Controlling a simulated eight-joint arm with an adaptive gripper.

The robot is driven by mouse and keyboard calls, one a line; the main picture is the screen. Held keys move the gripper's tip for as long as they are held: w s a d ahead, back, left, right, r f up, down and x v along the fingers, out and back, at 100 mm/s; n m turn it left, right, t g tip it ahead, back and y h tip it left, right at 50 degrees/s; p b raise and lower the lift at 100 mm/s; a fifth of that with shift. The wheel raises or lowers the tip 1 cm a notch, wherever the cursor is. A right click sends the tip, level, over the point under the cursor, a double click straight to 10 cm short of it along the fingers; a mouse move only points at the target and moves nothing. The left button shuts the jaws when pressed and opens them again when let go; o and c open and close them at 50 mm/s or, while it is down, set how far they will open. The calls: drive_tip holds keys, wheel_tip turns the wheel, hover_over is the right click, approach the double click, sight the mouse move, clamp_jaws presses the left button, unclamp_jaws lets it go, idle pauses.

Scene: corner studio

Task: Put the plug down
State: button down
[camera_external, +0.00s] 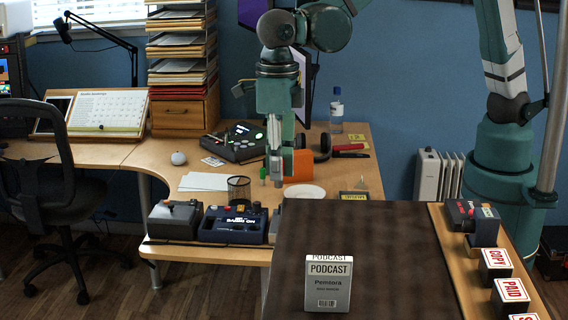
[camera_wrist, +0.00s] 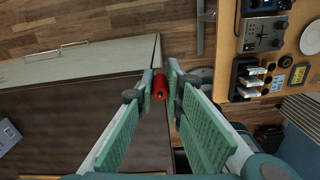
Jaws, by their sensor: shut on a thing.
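The plug (camera_wrist: 160,86) is a small red cylinder with a dark end, seen in the wrist view between my fingertips. My gripper (camera_wrist: 160,80) is shut on it, with the green finger pads on either side. In the external view my gripper (camera_external: 275,176) points down in front of the desk's back part, high in the scene. The plug cannot be made out in that view. What lies straight beneath it is hard to tell.
A dark brown top (camera_external: 400,250) bears an upright Podcast box (camera_external: 328,285). The wooden desk (camera_external: 345,180) holds a mesh cup (camera_external: 239,190), control boxes (camera_external: 233,225), a white plate (camera_external: 305,192) and a bottle (camera_external: 336,110). Stamp blocks (camera_external: 495,263) stand along the right-hand ledge.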

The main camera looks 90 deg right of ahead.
drive_tip(key=s+a+r+n+p, duration=0.1)
drive_tip(key=s+a+r, duration=0.1)
drive_tip(key=s+a, duration=0.3)
drive_tip(key=s+a+r+n+p, duration=0.1)
drive_tip(key=s+a+r, duration=0.1)
drive_tip(key=a, duration=0.5)
wheel_tip(320, 180, up, 4)
drive_tip(key=n+p, duration=0.1)
drive_tip(key=n, duration=0.2)
hover_over(359, 253)
drive_tip(key=shift+d+f, duration=0.1)
drive_tip(key=shift+f, duration=0.05)
drive_tip(key=shift+f+p, duration=0.35)
drive_tip(key=shift+f, duration=2.6)
drive_tip(key=shift+f, duration=2.05)
drive_tip(key=shift+f, duration=0.2)
drive_tip(key=c, duration=2.4)
unclamp_jaws()
